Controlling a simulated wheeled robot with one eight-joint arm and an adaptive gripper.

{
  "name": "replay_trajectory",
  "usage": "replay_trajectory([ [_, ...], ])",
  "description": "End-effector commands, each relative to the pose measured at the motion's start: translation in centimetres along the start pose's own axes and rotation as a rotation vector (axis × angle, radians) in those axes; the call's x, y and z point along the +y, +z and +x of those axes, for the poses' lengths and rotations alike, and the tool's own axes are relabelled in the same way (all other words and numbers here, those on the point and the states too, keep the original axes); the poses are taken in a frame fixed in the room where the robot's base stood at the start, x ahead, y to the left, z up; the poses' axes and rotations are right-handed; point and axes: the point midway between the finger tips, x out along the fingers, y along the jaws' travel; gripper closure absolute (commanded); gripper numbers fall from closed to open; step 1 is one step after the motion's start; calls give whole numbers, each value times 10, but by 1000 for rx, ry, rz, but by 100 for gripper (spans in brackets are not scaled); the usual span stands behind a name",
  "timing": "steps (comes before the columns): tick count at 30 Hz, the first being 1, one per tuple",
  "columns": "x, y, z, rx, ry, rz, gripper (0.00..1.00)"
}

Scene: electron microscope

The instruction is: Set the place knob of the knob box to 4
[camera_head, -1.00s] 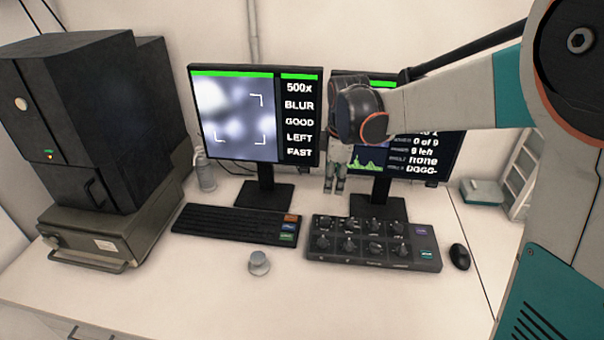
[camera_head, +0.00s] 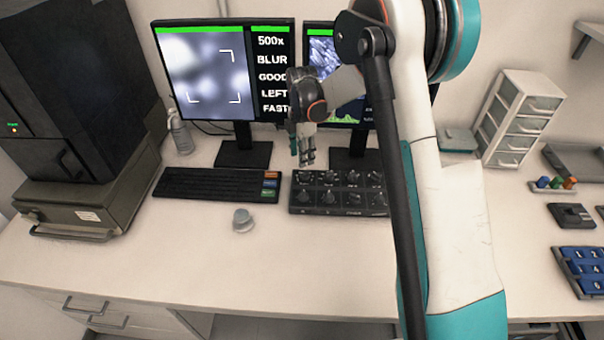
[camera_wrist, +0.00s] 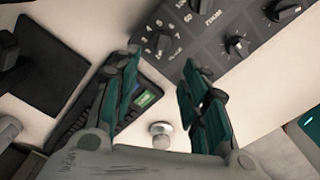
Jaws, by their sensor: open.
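The knob box (camera_head: 342,208) is a dark panel with two rows of knobs, lying on the desk in front of the monitors. My gripper (camera_head: 307,160) hangs above the box's back left part in the head view, fingers pointing down, apart from it. In the wrist view my gripper (camera_wrist: 158,82) has its teal fingers spread with nothing between them. The knob box (camera_wrist: 240,62) fills the upper right there. A numbered knob (camera_wrist: 160,42) lies ahead of the fingers; its label and pointer setting are too small to read surely. My arm hides the box's right end in the head view.
A keyboard (camera_head: 215,186) lies left of the box. A small grey round thing (camera_head: 242,221) stands in front, with clear desk around it. Two monitors (camera_head: 235,80) stand behind. A drawer unit (camera_head: 520,117) and a blue number pad (camera_head: 582,270) are at right.

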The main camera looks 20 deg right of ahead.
Motion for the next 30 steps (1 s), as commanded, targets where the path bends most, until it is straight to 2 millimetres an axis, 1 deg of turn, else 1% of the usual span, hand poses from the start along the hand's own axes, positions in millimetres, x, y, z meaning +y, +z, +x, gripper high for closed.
replay_trajectory([
  [1,0,0,14,0,0,0,59],
  [6,0,0,46,0,0,1,59],
  [9,0,0,61,0,0,1,59],
  [12,0,0,72,0,0,1,59],
  [18,0,0,82,0,0,1,59],
  [26,0,0,82,0,0,1,59],
  [29,0,0,82,0,0,1,80],
  [30,0,0,82,0,0,1,89],
])
